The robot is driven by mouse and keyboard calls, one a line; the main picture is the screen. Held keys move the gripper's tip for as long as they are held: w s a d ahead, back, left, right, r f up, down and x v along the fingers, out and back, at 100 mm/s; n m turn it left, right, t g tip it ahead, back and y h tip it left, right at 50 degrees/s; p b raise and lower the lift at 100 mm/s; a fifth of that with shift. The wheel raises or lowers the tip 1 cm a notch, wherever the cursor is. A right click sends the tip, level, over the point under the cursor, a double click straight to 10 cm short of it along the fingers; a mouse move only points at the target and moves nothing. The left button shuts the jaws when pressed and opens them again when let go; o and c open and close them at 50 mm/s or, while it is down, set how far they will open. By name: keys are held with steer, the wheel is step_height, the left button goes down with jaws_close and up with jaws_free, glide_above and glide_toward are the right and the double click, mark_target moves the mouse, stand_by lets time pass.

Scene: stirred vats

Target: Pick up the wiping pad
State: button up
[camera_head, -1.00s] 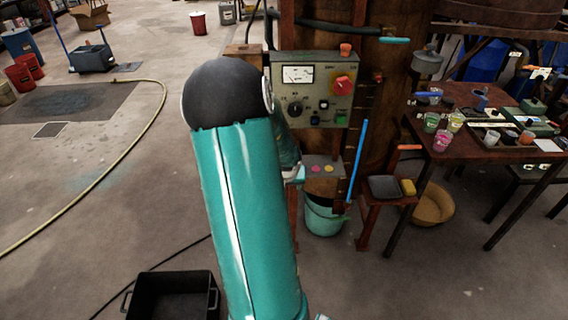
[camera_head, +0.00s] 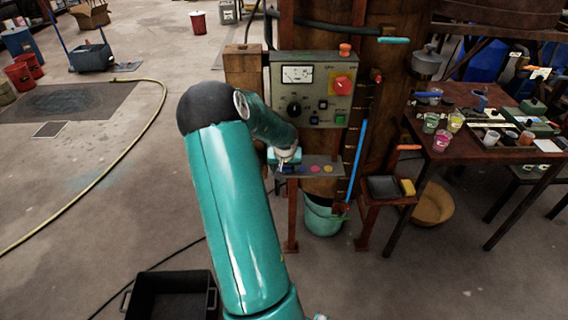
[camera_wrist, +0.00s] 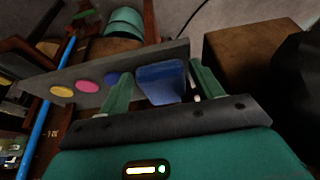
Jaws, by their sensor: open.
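A blue block, which looks like the wiping pad (camera_wrist: 163,85), shows in the wrist view at the grey shelf (camera_wrist: 40,86). It lies between the two green fingers of my gripper (camera_wrist: 161,72), with a gap visible towards the right finger. Contact with the left finger is hard to judge. In the head view my gripper (camera_head: 285,157) is at the left end of the shelf (camera_head: 338,162), under the control panel. The pad is mostly hidden there by my gripper. My gripper is open.
Coloured discs (camera_head: 315,169) sit on the shelf right of my gripper. The control panel (camera_head: 312,90) is above, a wooden post (camera_head: 243,70) at the left, and a teal bucket (camera_head: 322,218) below. A stool at the right holds a black tray (camera_head: 382,188) and yellow block (camera_head: 407,187).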

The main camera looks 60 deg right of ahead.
steer(key=c, duration=0.8)
steer(key=shift+r, duration=0.15)
steer(key=shift+r, duration=0.2)
steer(key=s+a, duration=0.2)
steer(key=a, duration=0.3)
steer(key=s+a, duration=0.3)
steer(key=a, duration=0.2)
steer(key=s+a, duration=0.3)
steer(key=a, duration=0.3)
steer(key=shift+s, duration=0.15)
